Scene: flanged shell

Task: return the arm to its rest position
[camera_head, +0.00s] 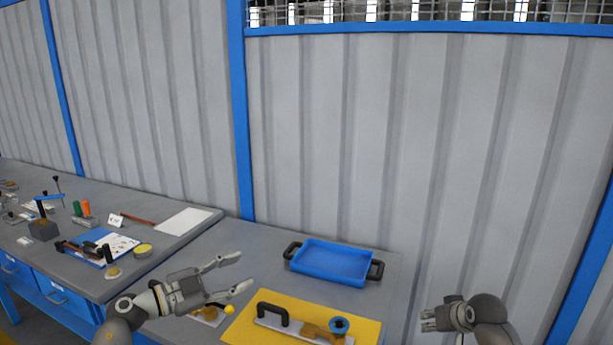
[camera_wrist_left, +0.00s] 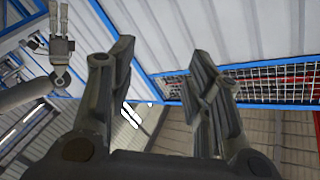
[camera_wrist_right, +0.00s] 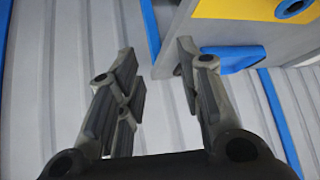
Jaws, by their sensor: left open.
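My left gripper (camera_head: 242,272) is open and empty in the head view, above the front left of the near bench, left of the yellow mat. In the left wrist view its fingers (camera_wrist_left: 158,75) are spread with only wall, mesh and floor behind them. My right gripper (camera_head: 428,320) is at the lower right of the head view, beyond the right side of the bench. The right wrist view shows its fingers (camera_wrist_right: 157,57) apart with nothing between them.
A yellow mat (camera_head: 272,305) carries a black-handled metal piece (camera_head: 290,326) and a blue ring (camera_head: 339,325). A blue tray (camera_head: 332,262) with black handles lies behind it. A cluttered bench (camera_head: 175,248) stands left. A corrugated wall (camera_head: 400,140) rises behind.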

